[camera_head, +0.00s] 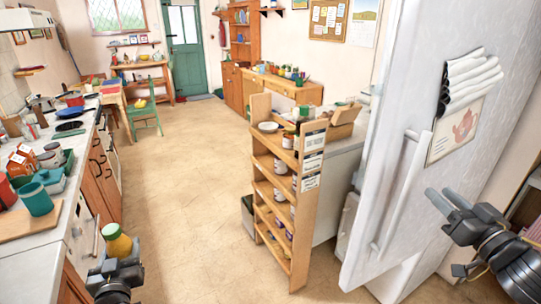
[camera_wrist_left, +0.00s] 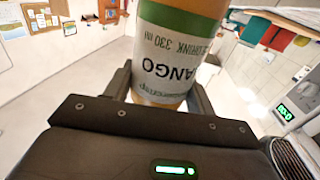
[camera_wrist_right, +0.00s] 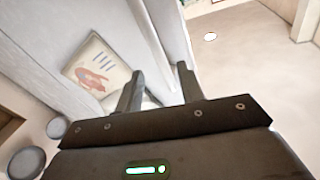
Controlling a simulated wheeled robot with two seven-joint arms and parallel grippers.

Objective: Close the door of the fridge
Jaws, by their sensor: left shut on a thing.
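The fridge door (camera_head: 385,150) is a tall pale panel at the right of the head view, with a long vertical handle (camera_head: 399,195), a striped towel and a teapot picture on it. It stands at a slant; how far it is open I cannot tell. My right gripper (camera_head: 439,192) is in front of the door, right of the handle and below the picture. My left gripper (camera_head: 112,256) is shut on a mango drink bottle (camera_head: 117,243), orange with a green cap, also in the left wrist view (camera_wrist_left: 172,50).
A wooden shelf rack (camera_head: 290,190) with jars stands left of the door. The left counter (camera_head: 45,245) holds a teal cup, a board and pots. The floor (camera_head: 185,180) between is clear. A green chair (camera_head: 145,115) stands farther back.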

